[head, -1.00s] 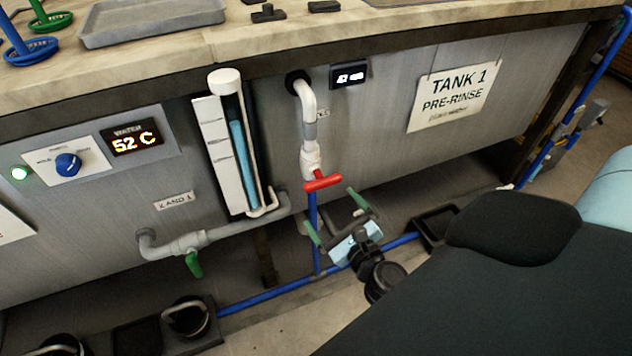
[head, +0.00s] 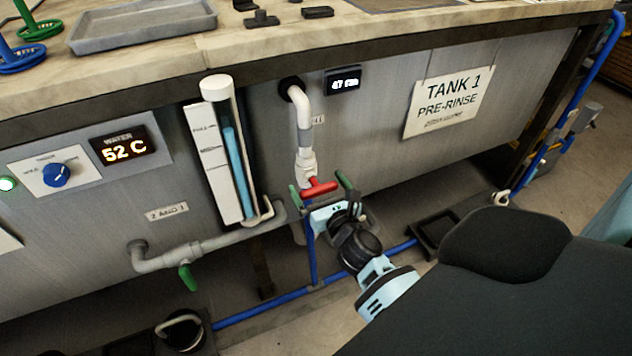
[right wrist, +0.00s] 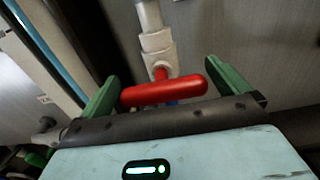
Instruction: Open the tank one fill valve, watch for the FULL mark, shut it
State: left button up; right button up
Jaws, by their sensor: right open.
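The red fill valve handle (head: 318,188) sits crosswise below a white pipe (head: 303,120). It also shows in the right wrist view (right wrist: 165,92). My right gripper (head: 319,184) is open, its green fingers on either side of the handle; the wrist view shows the fingers (right wrist: 163,88) apart from the handle's ends. The sight tube (head: 236,165) left of the pipe holds a blue column whose top is about level with the upper mark (head: 203,129), which appears to read FULL. A small display (head: 343,80) seems to read 47 cm. My left gripper is out of view.
The TANK 1 PRE-RINSE sign (head: 448,100) hangs at right. A grey pipe with a green handle (head: 188,278) is at lower left. A blue pipe (head: 275,300) runs low across the front. A water display (head: 124,148) reads 52 C.

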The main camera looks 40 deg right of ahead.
jog(key=shift+x, duration=0.85)
jog(key=shift+c, duration=0.3)
jog(key=c, duration=0.6)
jog(key=shift+c, duration=0.2)
